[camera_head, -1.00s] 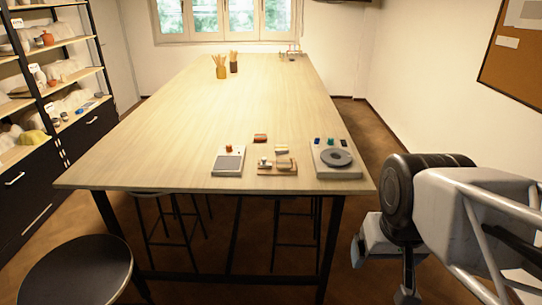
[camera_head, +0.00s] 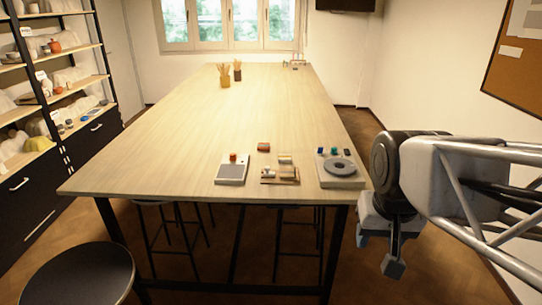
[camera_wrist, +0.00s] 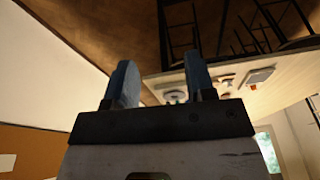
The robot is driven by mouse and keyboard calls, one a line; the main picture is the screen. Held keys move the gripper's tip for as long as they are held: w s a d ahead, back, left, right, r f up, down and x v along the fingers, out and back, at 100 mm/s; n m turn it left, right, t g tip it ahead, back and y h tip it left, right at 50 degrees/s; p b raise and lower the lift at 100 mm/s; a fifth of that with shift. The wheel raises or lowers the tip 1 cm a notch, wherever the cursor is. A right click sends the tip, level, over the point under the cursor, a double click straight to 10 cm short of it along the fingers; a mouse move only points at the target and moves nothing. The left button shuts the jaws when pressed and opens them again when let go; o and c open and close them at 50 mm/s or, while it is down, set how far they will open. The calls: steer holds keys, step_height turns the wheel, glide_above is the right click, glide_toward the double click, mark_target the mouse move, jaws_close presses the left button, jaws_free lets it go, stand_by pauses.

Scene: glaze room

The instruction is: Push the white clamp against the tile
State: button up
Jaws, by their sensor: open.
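On the near edge of the table, a small wooden fixture (camera_head: 280,180) holds a small pale piece (camera_head: 268,173) at its left, which looks like the white clamp. A beige upright piece (camera_head: 285,160) at its back may be the tile; it is too small to be sure. I cannot tell whether clamp and tile touch. My gripper (camera_head: 378,254) hangs off the table's right front corner, well to the right of the fixture, pointing down. In the wrist view my gripper (camera_wrist: 160,65) has its fingers apart with nothing between them. The fixture also shows there (camera_wrist: 225,80), small.
A grey-topped pad (camera_head: 232,172) with an orange-red knob stands left of the fixture. A plate with a round dark disc (camera_head: 340,168) and coloured pieces stands right, on my gripper's side. A brown block (camera_head: 263,147) lies behind. The table's middle is clear. A stool (camera_head: 80,270) stands front left.

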steer(key=w+a+r+m, duration=0.1)
steer(key=w+a, duration=0.1)
steer(key=w, duration=0.5)
steer(key=w+a+r+m, duration=0.1)
steer(key=w+r, duration=0.1)
steer(key=w, duration=0.4)
steer(key=m+g, duration=0.2)
steer(key=m, duration=0.4)
glide_above(267, 167)
steer(key=f, duration=1.2)
steer(key=shift+s+d+f, duration=0.3)
steer(key=shift+f, duration=0.1)
steer(key=shift+w+a+f, duration=0.25)
steer(key=shift+w, duration=0.1)
steer(key=shift+f, duration=0.1)
steer(key=shift+f, duration=3.8)
